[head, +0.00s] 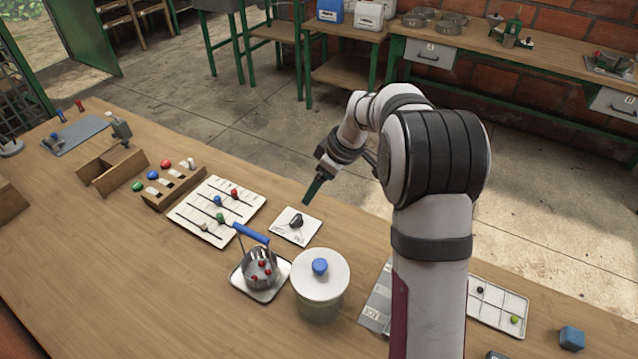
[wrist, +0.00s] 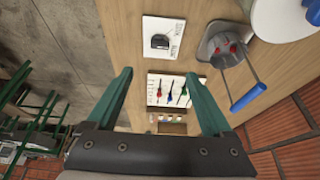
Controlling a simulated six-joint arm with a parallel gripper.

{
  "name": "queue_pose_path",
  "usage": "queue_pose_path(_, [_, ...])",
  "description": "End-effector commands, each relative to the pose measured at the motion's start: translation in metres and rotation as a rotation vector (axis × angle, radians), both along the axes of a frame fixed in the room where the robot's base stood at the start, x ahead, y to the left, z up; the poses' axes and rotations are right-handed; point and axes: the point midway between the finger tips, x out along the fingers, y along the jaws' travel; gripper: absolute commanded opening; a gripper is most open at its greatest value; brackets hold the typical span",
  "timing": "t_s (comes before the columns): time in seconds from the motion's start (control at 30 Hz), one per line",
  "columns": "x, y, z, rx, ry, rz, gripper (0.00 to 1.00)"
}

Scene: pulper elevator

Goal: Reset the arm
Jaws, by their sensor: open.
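My arm rises at the right of the head view and bends over the table's far edge. My gripper (head: 313,190) points down near that edge, above and beside a white card with a black knob (head: 296,222). In the wrist view my gripper (wrist: 162,90) shows two green fingers spread wide apart with nothing between them. The card with the black knob (wrist: 163,42) lies beyond the fingertips in that view. My gripper touches nothing that I can see.
A metal pot with red balls (head: 262,272) stands on a small tray, its blue handle raised. A white-lidded jar (head: 320,285) is beside it. A slider board (head: 215,212), a button box (head: 170,180) and a wooden box (head: 112,170) stand left.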

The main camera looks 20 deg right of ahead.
Motion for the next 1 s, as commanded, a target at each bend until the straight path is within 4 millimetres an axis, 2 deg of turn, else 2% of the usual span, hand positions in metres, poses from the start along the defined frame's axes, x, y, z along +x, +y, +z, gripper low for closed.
queue_pose_path(0.2, [-0.001, 0.0, 0.0, 0.001, 0.001, -0.002, 0.85])
queue_pose_path(0.27, [-0.009, 0.006, 0.007, 0.01, 0.018, -0.029, 0.85])
queue_pose_path(0.37, [-0.059, 0.029, 0.04, 0.046, 0.109, -0.186, 0.85])
queue_pose_path(0.4, [-0.092, 0.042, 0.054, 0.065, 0.167, -0.289, 0.85])
queue_pose_path(0.47, [-0.149, 0.059, 0.07, 0.082, 0.259, -0.461, 0.85])
queue_pose_path(0.5, [-0.186, 0.067, 0.076, 0.088, 0.316, -0.579, 0.85])
queue_pose_path(0.6, [-0.271, 0.078, 0.075, 0.084, 0.429, -0.857, 0.85])
queue_pose_path(0.7, [-0.33, 0.08, 0.064, 0.069, 0.495, -1.071, 0.85])
queue_pose_path(0.8, [-0.358, 0.079, 0.055, 0.059, 0.524, -1.186, 0.85])
queue_pose_path(1.0, [-0.364, 0.079, 0.053, 0.057, 0.532, -1.217, 0.85])
